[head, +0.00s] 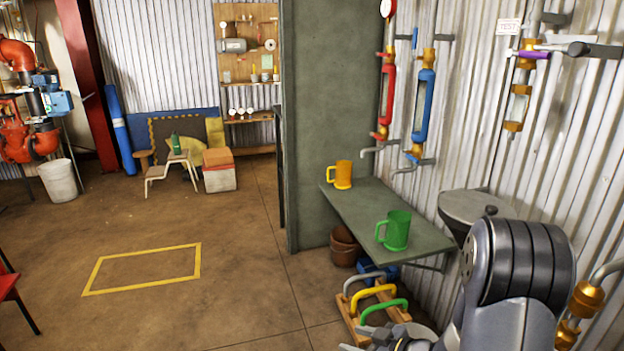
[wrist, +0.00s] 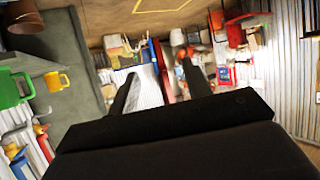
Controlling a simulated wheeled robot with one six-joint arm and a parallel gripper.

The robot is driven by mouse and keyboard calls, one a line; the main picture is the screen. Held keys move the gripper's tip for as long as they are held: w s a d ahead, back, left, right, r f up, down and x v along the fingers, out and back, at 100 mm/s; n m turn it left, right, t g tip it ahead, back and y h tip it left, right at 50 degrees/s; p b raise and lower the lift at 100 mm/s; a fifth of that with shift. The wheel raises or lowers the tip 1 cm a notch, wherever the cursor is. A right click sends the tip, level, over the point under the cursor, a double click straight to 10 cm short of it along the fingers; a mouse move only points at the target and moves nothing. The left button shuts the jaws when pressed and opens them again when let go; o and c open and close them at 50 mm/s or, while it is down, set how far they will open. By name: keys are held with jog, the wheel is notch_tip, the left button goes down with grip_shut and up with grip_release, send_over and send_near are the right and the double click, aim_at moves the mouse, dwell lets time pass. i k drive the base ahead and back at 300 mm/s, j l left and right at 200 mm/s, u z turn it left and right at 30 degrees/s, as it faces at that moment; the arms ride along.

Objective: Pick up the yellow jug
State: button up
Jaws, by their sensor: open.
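The yellow jug (head: 342,175) stands upright on the far end of a grey-green wall shelf (head: 362,208), its handle to the left. In the wrist view, the yellow jug (wrist: 54,81) shows tilted near the left edge. A green jug (head: 399,231) stands nearer on the same shelf, apart from the yellow one; it is cut off at the left edge of the wrist view (wrist: 8,88). My gripper (head: 362,338) is low at the bottom of the head view, below and in front of the shelf. In the wrist view its two fingers (wrist: 158,68) are spread and empty.
A green partition (head: 322,110) stands behind the shelf's far end. Pipes with red and blue gauges (head: 424,105) run above the shelf. A grey basin (head: 470,207) is at its right. The floor at left is open.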

aim_at(344, 169)
jog(key=i+j+u, duration=0.25)
jog(key=i+j, duration=0.2)
jog(key=i+j+u, duration=0.45)
jog(key=i, duration=0.55)
jog(key=i+z, duration=0.25)
jog(key=i, duration=0.3)
jog(key=i+j+z, duration=0.15)
jog(key=i+z, duration=0.15)
jog(key=i, duration=0.2)
jog(key=i+j+z, duration=0.25)
jog(key=i, duration=0.3)
jog(key=i+l+z, duration=0.1)
jog(key=i+z, duration=0.15)
jog(key=z, duration=0.15)
jog(key=i+z, duration=0.3)
jog(key=z, duration=0.15)
jog(key=i+z, duration=0.25)
jog(key=z, duration=0.15)
jog(key=i+j+z, duration=0.15)
jog(key=z, duration=0.25)
jog(key=i, duration=0.1)
